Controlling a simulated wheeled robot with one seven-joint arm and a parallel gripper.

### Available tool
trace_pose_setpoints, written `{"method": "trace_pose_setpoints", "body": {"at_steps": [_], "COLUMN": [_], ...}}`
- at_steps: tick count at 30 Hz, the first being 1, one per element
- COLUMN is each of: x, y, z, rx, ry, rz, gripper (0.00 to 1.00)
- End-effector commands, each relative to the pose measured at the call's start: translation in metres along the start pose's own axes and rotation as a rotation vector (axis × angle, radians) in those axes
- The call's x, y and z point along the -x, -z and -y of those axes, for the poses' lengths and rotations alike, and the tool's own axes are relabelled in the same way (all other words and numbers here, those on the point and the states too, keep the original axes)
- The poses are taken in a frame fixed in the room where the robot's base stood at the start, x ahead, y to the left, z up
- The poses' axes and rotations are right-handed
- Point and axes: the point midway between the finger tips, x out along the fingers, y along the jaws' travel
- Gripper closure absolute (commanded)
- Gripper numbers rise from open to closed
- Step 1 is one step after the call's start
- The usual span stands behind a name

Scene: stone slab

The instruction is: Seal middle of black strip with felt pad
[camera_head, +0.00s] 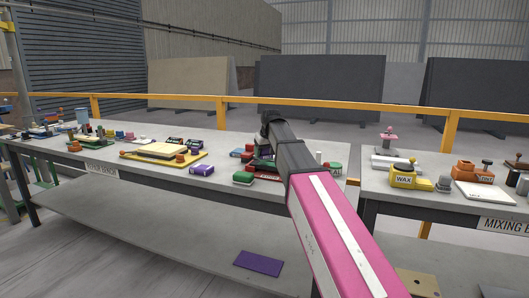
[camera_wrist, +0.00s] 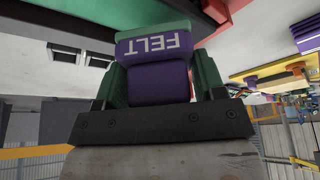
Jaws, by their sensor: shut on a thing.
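In the wrist view my gripper (camera_wrist: 160,68) has green fingers shut on the sides of a purple felt pad (camera_wrist: 157,86). The pad has a white FELT label, upside down in this view, and a green band along its far edge. Red and dark green surfaces lie just beyond the pad; I cannot tell whether it touches them. In the head view my pink arm and dark wrist reach over the right part of the long bench, and the arm largely hides the gripper and pad. I cannot make out the black strip for certain in either view.
The long grey bench (camera_head: 125,178) carries several small tools, including a green block (camera_head: 243,178) and a purple block (camera_head: 201,170). A second bench on the right holds a yellow WAX holder (camera_head: 402,179). A purple sheet (camera_head: 258,262) lies on the lower shelf. A yellow rail runs behind.

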Motion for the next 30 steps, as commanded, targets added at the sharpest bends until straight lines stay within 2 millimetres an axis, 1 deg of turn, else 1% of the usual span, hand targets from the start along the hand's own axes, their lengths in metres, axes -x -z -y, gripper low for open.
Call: {"method": "trace_pose_setpoints", "body": {"at_steps": [11,30], "x": [-0.001,-0.011], "y": [0.000,-0.004], "z": [0.000,0.000], "rx": [0.000,0.000], "ry": [0.000,0.000], "rz": [0.000,-0.001], "gripper": [0.59,0.59]}}
